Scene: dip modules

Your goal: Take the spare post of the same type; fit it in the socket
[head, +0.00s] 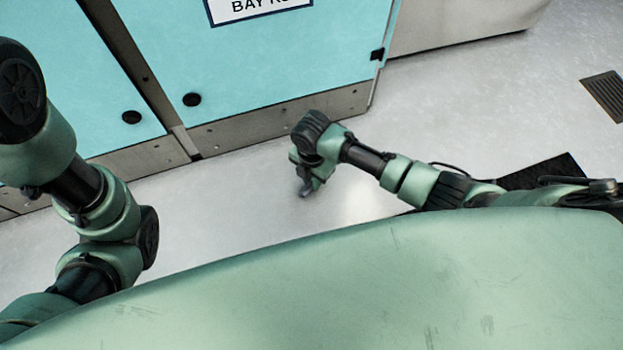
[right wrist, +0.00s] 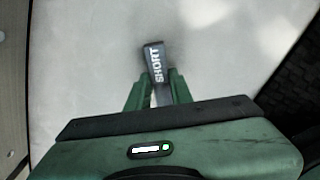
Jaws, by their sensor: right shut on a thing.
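My right gripper (right wrist: 158,92) is shut on a dark grey post (right wrist: 154,60) with "SHORT" in white letters along its side. In the right wrist view the post sticks out beyond the fingertips, leaning slightly left, over pale floor. In the head view the right gripper (head: 306,186) hangs over the floor in front of the cabinets, and only a small grey bit shows at its tip. My left arm is at the left, but its gripper is out of view. No socket and no other post show in either view.
Light blue cabinets (head: 260,60) with black round knobs and a grey metal base (head: 270,118) stand at the back; a sign partly reads "BAY". A floor grate (head: 605,93) lies at the right, and a black mat (head: 545,172) nearer. The floor (head: 480,110) between is clear.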

